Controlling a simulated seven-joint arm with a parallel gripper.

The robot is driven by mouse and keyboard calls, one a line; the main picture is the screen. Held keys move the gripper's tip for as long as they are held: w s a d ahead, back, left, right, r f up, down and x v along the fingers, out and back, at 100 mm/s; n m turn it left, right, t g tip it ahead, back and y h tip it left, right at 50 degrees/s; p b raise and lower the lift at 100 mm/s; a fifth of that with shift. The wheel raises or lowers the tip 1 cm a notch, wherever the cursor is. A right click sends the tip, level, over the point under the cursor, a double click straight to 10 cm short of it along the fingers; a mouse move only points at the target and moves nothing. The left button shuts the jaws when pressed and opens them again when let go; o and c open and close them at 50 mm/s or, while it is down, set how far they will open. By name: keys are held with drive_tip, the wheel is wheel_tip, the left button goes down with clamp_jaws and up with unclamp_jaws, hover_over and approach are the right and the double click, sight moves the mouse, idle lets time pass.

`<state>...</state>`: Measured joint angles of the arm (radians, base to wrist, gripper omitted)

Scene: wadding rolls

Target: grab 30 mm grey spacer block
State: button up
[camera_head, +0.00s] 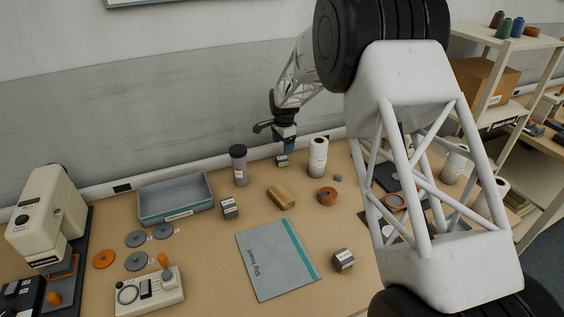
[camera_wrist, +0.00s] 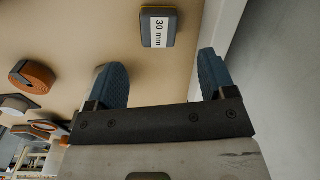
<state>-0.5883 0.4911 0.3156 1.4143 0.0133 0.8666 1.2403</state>
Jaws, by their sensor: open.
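The 30 mm grey spacer block (camera_wrist: 158,27) shows in the wrist view, with a white label reading "30 mm". It lies on the table ahead of my fingertips, roughly in line with the gap between them. My gripper (camera_wrist: 161,62) has two blue fingers spread apart, with nothing between them. In the head view, my gripper (camera_head: 288,146) is at the back of the table, just above a small labelled grey block (camera_head: 282,160) that appears to be the same one. Its label is too small to read there.
A white wadding roll (camera_head: 318,157) stands close to the right of my gripper, and a dark-capped cylinder (camera_head: 239,166) to its left. The wall is close behind. Other labelled grey blocks (camera_head: 229,207) (camera_head: 343,261), a tan block (camera_head: 281,195) and an orange roll (camera_head: 327,196) lie nearer.

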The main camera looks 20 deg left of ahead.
sight(282, 158)
drive_tip(key=shift+w+m, duration=0.1)
drive_tip(key=shift+m, duration=1.2)
drive_tip(key=shift+f, duration=1.3)
drive_tip(key=shift+a+f, duration=0.2)
drive_tip(key=shift+f, duration=2.4)
drive_tip(key=c, duration=1.1)
drive_tip(key=shift+r, duration=0.15)
